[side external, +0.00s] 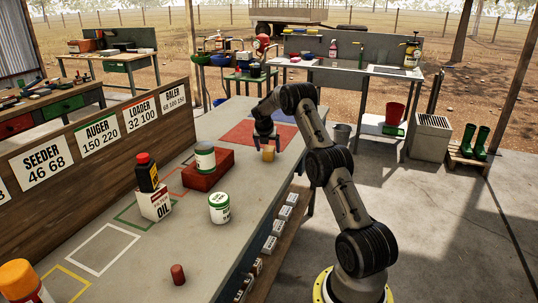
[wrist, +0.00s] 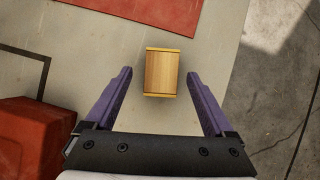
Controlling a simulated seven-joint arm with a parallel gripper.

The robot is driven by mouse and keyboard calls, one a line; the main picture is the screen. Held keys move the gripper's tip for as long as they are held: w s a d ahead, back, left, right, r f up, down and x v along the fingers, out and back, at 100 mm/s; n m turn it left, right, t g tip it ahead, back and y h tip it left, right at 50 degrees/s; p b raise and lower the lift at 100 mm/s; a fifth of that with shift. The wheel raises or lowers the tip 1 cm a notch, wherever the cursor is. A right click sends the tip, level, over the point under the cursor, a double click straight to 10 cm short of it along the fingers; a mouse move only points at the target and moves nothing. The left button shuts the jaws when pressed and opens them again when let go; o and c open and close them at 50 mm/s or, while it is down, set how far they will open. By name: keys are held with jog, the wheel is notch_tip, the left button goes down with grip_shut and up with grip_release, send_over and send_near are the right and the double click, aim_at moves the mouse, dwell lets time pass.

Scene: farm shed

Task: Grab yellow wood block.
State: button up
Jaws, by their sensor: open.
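The yellow wood block (wrist: 161,72) lies on the grey bench top, near the bench's right edge. In the side external view the block (side external: 268,154) shows just below my gripper (side external: 267,141). In the wrist view my gripper (wrist: 161,78) is open, with one purple finger on each side of the block's near part. A gap shows between each finger and the block. The block's far end reaches beyond the fingertips. I cannot tell exactly how high the fingers are above the bench.
A red mat (side external: 257,132) lies just beyond the block. A white can (side external: 219,208) and an oil box (side external: 153,203) are nearer the camera.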

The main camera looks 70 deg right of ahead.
aim_at(269, 149)
jog(key=shift+x, duration=1.55)
grip_shut()
